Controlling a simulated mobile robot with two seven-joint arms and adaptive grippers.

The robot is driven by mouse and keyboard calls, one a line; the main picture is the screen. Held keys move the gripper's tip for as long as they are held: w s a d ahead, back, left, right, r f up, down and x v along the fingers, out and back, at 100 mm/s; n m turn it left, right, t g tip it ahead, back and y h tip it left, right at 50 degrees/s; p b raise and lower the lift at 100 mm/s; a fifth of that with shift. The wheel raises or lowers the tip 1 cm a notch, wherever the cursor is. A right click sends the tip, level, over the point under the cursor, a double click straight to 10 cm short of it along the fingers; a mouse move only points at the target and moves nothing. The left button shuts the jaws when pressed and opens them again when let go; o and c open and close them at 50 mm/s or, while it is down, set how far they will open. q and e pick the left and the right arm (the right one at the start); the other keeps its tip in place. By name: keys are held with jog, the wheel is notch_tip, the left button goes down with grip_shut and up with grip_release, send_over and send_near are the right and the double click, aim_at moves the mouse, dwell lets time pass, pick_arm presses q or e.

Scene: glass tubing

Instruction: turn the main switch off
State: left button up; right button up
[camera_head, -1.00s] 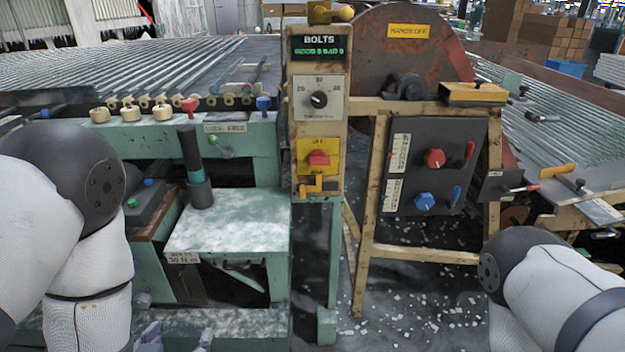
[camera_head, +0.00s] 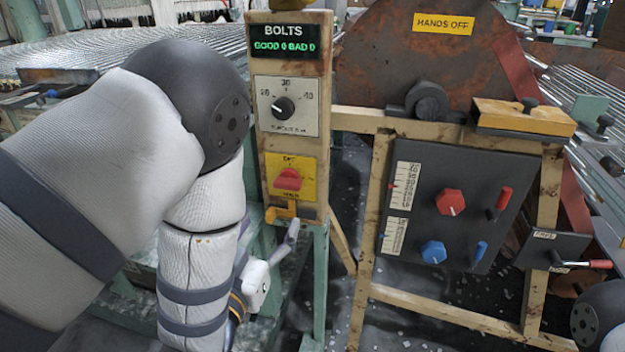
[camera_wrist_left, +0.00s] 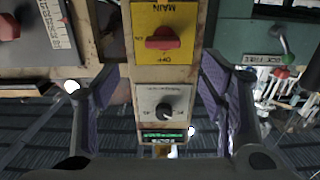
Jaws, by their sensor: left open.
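The main switch is a red knob (camera_head: 288,180) on a yellow plate (camera_head: 306,174), low on the front of the tan post. Its handle lies roughly crosswise, with OFF printed above it. In the left wrist view the picture is upside down; the red knob (camera_wrist_left: 163,40) stands beyond the fingers. My left gripper (camera_head: 285,245) is below and in front of the switch, apart from it. In the left wrist view its two purple-padded fingers (camera_wrist_left: 158,80) are wide open and empty, one either side of the post. My right gripper is out of view.
A dial (camera_head: 283,108) and a BOLTS display (camera_head: 288,42) sit above the switch; a yellow bracket (camera_head: 282,213) is just below. To the right, a dark panel (camera_head: 470,175) carries red and blue knobs and levers. A rusty wheel (camera_head: 385,45) stands behind.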

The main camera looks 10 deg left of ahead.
aim_at(285, 187)
pick_arm(q)
jog(key=w, duration=1.1)
jog(key=shift+w+b, duration=0.35)
jog(key=shift+b, duration=0.05)
jog(key=shift+c, duration=0.2)
jog(key=c, duration=1.1)
